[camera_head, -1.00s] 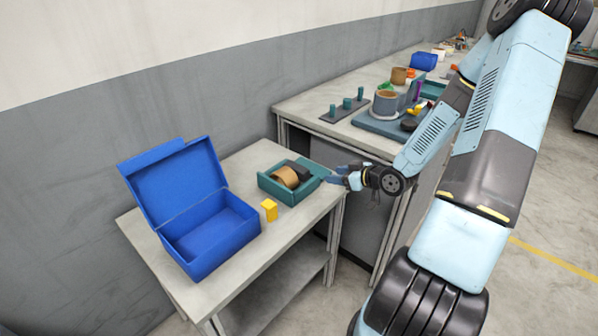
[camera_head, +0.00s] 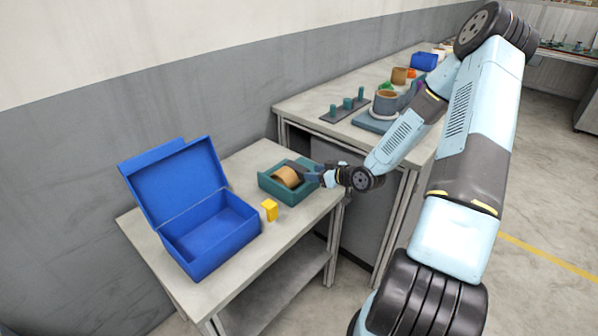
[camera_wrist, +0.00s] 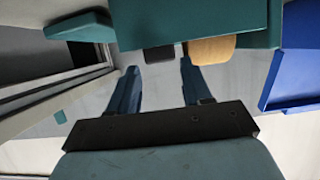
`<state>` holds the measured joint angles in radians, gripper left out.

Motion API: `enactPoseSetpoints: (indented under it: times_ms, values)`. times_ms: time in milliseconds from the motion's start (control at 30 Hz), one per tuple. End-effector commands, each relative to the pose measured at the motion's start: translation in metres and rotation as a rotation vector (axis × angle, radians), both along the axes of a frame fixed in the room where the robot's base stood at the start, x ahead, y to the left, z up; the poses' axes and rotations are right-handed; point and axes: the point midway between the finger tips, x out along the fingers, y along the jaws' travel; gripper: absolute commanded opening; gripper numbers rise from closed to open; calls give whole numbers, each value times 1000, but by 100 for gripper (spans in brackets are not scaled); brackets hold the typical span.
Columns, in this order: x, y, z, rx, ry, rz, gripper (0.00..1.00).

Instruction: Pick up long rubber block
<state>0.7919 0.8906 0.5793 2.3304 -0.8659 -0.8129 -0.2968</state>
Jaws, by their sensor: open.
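The black block, which I take for the long rubber block, shows in the wrist view (camera_wrist: 159,54) at the edge of the teal tray (camera_wrist: 190,20). In the head view it is mostly hidden by my gripper (camera_head: 310,173), which is over the right side of the tray (camera_head: 290,198). A tan roll (camera_head: 287,177) lies in the tray beside the block; it also shows in the wrist view (camera_wrist: 212,49). My gripper is open and empty in the wrist view (camera_wrist: 158,67). Its fingertips point toward the block, with a gap between them. I cannot tell exactly how far away the block is.
A larger bench (camera_head: 300,104) with pegs and a cup stands behind. The table's front edge is clear.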

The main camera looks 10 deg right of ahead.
Motion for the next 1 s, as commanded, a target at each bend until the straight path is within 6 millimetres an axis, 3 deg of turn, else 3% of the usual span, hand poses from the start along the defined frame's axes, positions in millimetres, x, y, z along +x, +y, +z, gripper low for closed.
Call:
enactPoseSetpoints:
  times_ms: [300,567,933,1000]
  values:
    - [31,22,-13,1,0,2,49]
    - [33,23,-14,0,0,0,48]
    - [33,22,-14,0,0,0,13]
    - [33,22,-14,0,0,0,12]
